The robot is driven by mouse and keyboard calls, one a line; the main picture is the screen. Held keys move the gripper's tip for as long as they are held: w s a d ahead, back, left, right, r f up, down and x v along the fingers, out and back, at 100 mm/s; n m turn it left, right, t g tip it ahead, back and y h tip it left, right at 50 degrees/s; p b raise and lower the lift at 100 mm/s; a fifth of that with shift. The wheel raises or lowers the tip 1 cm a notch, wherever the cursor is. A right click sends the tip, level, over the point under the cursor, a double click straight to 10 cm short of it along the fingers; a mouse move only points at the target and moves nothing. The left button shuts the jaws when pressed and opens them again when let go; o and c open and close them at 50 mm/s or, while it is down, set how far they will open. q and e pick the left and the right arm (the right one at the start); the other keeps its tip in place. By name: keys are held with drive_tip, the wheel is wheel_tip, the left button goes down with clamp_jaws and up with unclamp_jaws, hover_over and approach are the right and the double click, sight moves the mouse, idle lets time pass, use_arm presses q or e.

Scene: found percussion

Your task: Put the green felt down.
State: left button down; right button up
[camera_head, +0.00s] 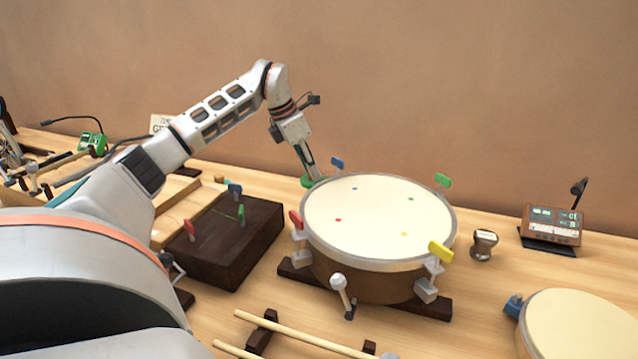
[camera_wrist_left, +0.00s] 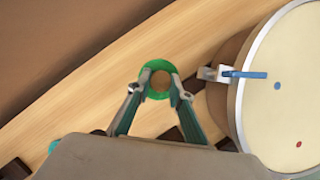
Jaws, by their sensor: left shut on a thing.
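The green felt is a ring with an open centre; it shows in the left wrist view (camera_wrist_left: 157,64) between my fingertips. In the head view the green felt (camera_head: 306,183) is a small green patch at the drum's far left edge. My left gripper (camera_head: 311,174) points down there, beside the blue key and the drum (camera_head: 372,215). In the wrist view my left gripper (camera_wrist_left: 160,88) is shut on the felt, with wood-coloured surface behind it. I cannot tell whether the felt touches the table. My right gripper is not in view.
A dark block (camera_head: 228,250) with coloured pegs stands left of the drum. A small metal weight (camera_head: 483,245) and a display unit (camera_head: 552,226) stand to the right. A second drum (camera_head: 580,325) is front right. Drumsticks (camera_head: 300,333) lie in front. Bare table shows behind the drum.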

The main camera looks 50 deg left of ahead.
use_arm(q)
wheel_tip(320, 180, down, 3)
drive_tip(key=shift+r, duration=0.1)
wheel_tip(320, 180, down, 4)
drive_tip(key=shift+r+b, duration=0.15)
drive_tip(key=shift+b, duration=0.5)
drive_tip(key=c, duration=1.8)
unclamp_jaws()
drive_tip(key=shift+c, duration=0.2)
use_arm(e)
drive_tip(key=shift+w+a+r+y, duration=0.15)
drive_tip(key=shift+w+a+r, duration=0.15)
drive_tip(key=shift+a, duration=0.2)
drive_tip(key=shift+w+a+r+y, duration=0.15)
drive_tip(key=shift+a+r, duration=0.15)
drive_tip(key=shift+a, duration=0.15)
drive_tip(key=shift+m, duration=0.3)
